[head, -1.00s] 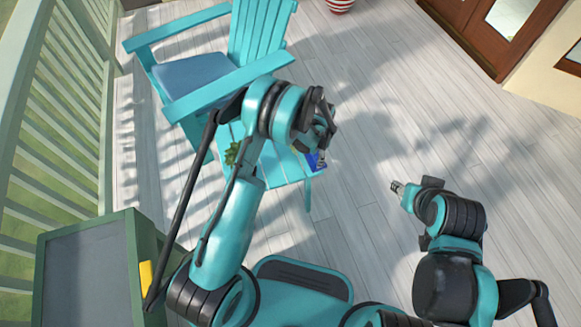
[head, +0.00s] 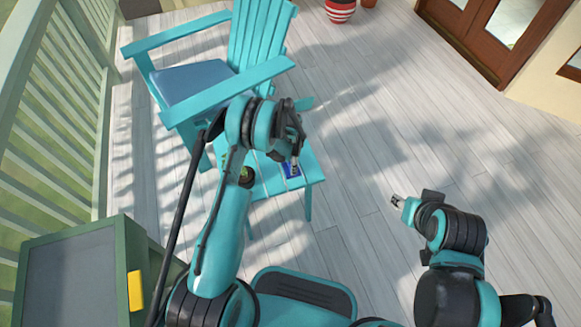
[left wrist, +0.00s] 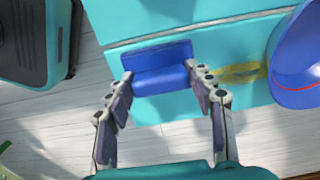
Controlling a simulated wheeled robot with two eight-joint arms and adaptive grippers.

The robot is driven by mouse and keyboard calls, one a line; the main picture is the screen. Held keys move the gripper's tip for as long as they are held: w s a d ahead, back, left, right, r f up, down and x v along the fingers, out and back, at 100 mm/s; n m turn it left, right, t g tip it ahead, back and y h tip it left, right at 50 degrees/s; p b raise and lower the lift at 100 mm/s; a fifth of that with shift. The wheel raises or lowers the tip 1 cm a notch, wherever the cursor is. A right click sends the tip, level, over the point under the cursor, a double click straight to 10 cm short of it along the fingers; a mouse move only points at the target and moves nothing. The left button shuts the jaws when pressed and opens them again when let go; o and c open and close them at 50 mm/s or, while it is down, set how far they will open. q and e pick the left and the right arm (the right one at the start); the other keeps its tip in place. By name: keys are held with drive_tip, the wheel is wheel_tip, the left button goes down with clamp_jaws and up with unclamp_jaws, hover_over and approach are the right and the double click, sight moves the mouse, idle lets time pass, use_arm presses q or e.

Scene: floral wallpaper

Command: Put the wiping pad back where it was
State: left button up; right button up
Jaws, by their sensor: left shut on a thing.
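The wiping pad is a blue block (left wrist: 162,68) between my left gripper's fingertips (left wrist: 160,76) in the left wrist view. The gripper is shut on it. Its blue also shows in the head view (head: 290,171), below the left gripper (head: 295,160), over the small turquoise table (head: 268,182). I cannot tell whether the pad touches the tabletop (left wrist: 150,110). A yellow smear (left wrist: 240,73) lies on the tabletop right of the pad. My right gripper (head: 396,200) is over bare floor, too small to read.
A blue rounded item with a red line (left wrist: 296,60) is at the table's right in the wrist view. A potted plant (head: 245,178) is partly behind my left arm. A turquoise chair (head: 200,75) stands behind, a green cabinet (head: 125,255) at lower left. Floor to the right is clear.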

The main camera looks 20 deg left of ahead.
use_arm(q)
drive_tip(key=shift+f, duration=0.95)
drive_tip(key=shift+r, duration=0.1)
use_arm(e)
drive_tip(key=shift+f, duration=0.45)
use_arm(q)
drive_tip(key=o, duration=1.1)
